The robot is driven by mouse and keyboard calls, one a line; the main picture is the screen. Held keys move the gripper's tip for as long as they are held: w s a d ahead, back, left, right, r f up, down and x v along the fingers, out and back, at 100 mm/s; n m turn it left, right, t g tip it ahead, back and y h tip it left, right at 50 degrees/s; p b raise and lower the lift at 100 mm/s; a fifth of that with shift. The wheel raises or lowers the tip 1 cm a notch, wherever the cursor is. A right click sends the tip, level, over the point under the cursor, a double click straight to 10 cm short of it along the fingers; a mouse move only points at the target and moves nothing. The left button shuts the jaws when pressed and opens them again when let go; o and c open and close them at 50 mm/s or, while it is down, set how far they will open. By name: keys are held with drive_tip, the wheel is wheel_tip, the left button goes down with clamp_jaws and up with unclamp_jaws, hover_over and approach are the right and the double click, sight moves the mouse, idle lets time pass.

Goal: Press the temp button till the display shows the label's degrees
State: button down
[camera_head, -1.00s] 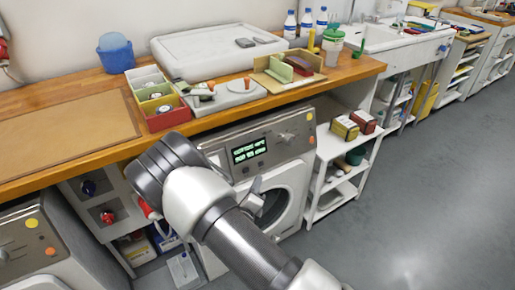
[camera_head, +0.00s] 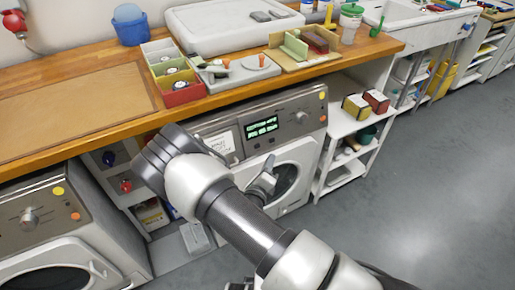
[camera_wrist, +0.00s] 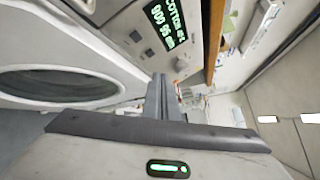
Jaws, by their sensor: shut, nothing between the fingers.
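The washing machine's grey control panel (camera_head: 290,117) sits under the worktop. Its dark display (camera_head: 261,127) has lit green text, turned sideways in the wrist view (camera_wrist: 165,24). There it seems to read COTTON, a temperature like 40 C, and a second line of numbers; the digits are not certain. A white label (camera_head: 221,143) is left of the display, its writing too small to read. Small buttons (camera_wrist: 135,36) lie beside the display; I cannot tell which is temp. My gripper (camera_wrist: 162,82) is shut and empty, pointing towards the panel, apparently short of it. Its fingertips are hidden in the head view.
The wooden worktop (camera_head: 95,129) overhangs the panel, with a divided box (camera_head: 183,93) near its edge. The round door (camera_head: 288,180) is below the panel. A white shelf unit (camera_head: 347,172) stands to the right. Open floor lies at the right.

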drive_tip(key=shift+w+a+f+b, duration=0.35)
drive_tip(key=shift+w+a+b, duration=0.25)
drive_tip(key=shift+w, duration=0.3)
drive_tip(key=shift+w+a+f+b, duration=0.3)
drive_tip(key=shift+w+a+b, duration=0.3)
drive_tip(key=shift+w, duration=0.3)
drive_tip(key=shift+w+a+f+b, duration=0.35)
drive_tip(key=shift+w+a+b, duration=0.25)
drive_tip(key=shift+w, duration=0.3)
drive_tip(key=shift+w+a+f, duration=0.15)
drive_tip(key=shift+w+a, duration=0.1)
drive_tip(key=shift+w, duration=0.1)
drive_tip(key=shift+w+a, duration=0.2)
drive_tip(key=shift+w, duration=0.05)
idle(0.6)
drive_tip(key=shift+s, duration=0.1)
drive_tip(key=shift+s+d+p, duration=0.35)
drive_tip(key=shift+s+d, duration=0.05)
drive_tip(key=shift+s, duration=0.15)
drive_tip(key=shift+s+d+r+p, duration=0.3)
drive_tip(key=shift+s+d+p, duration=0.15)
drive_tip(key=shift+s+p, duration=0.15)
drive_tip(key=shift+s+d+r+p, duration=0.3)
drive_tip(key=shift+s+d+p, duration=0.2)
drive_tip(key=shift+s, duration=0.2)
drive_tip(key=shift+s+d+r+p, duration=0.3)
drive_tip(key=shift+s+d+p, duration=0.1)
drive_tip(key=shift+s+p, duration=0.2)
